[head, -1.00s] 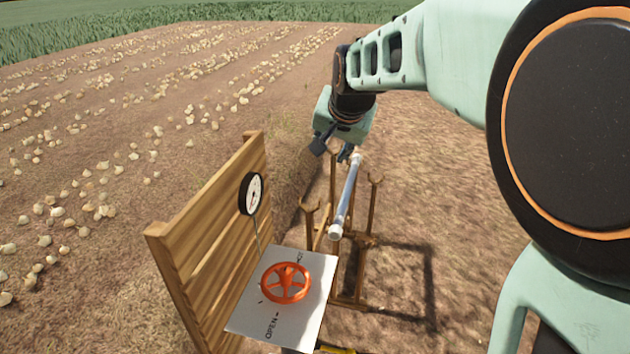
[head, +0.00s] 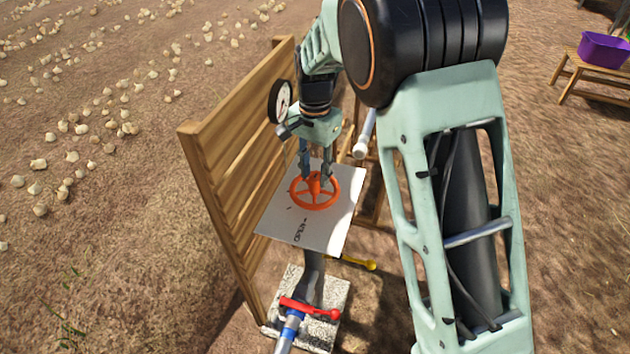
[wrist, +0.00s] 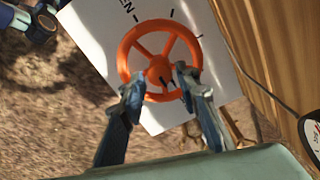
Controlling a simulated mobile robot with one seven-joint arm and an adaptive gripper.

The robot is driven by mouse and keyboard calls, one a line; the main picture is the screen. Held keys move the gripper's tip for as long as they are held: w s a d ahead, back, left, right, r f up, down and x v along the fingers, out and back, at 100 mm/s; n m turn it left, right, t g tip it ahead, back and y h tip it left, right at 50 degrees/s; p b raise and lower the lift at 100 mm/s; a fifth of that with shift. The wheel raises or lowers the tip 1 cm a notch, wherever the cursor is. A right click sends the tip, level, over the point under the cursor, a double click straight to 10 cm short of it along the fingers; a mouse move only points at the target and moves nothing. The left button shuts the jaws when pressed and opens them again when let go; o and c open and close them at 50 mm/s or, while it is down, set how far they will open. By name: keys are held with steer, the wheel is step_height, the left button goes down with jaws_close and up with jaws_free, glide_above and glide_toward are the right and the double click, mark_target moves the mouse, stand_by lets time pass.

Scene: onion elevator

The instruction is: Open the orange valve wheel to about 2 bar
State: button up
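The orange valve wheel (head: 315,190) lies flat over a white plate (head: 285,222) with OPEN lettering and tick marks. It also shows in the wrist view (wrist: 160,60). My gripper (head: 317,180) points down at the wheel, and its two fingers are spread apart. In the wrist view my gripper's fingertips (wrist: 157,84) appear on either side of the hub's near part; I cannot tell whether they touch it. A round white gauge (head: 281,101) is on the wooden board (head: 235,150); its reading is too small to tell. Its edge also shows in the wrist view (wrist: 312,135).
A red lever (head: 310,308) on a blue-banded pipe and a yellow lever (head: 355,263) are below the plate. A grey tube (head: 364,135) stands behind my gripper. A purple tub (head: 604,50) sits on a wooden bench (head: 590,82) at right.

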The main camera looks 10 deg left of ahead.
mark_target(314, 177)
steer(key=shift+f, duration=1.85)
jaws_close()
steer(key=n, duration=0.4)
steer(key=shift+n+b, duration=0.35)
steer(key=shift+n, duration=2.05)
steer(key=shift+a+r, duration=0.1)
